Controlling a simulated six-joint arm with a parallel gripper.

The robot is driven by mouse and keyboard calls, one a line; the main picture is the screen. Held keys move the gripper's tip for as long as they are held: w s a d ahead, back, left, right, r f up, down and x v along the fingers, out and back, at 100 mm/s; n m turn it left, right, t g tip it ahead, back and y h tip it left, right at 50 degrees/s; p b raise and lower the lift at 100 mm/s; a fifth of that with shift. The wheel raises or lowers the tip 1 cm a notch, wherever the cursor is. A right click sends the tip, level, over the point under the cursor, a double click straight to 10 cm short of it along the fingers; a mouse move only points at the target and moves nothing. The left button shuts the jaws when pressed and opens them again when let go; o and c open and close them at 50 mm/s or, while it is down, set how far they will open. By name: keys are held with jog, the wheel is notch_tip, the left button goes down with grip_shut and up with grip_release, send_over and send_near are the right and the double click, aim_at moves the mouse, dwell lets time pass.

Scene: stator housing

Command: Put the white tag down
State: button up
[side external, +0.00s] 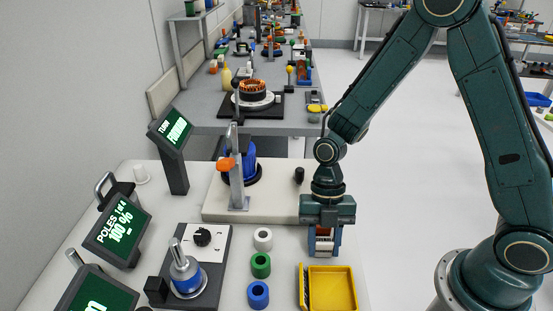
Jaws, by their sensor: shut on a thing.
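My gripper (325,242) points down near the right edge of the white table, just behind the yellow tray (345,290). It is shut on the white tag (324,240), which shows as a small pale piece with reddish-brown parts around it, between the fingers. The fingers hide part of the tag. Whether its lower edge touches the table is too small to tell.
White (263,239), green (260,265) and blue (258,295) rings stand left of the tray. A pale board (220,205) bears a clamp stand (237,180) and a blue housing (252,165). A knob panel (215,240) and dark screens (118,232) stand further left.

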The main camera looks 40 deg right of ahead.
jog(key=shift+f, duration=0.15)
jog(key=o, duration=1)
jog(key=shift+c, duration=0.2)
jog(key=v, duration=1.3)
jog(key=shift+d+r, duration=0.2)
jog(key=shift+r, duration=0.15)
jog(key=shift+w, duration=0.1)
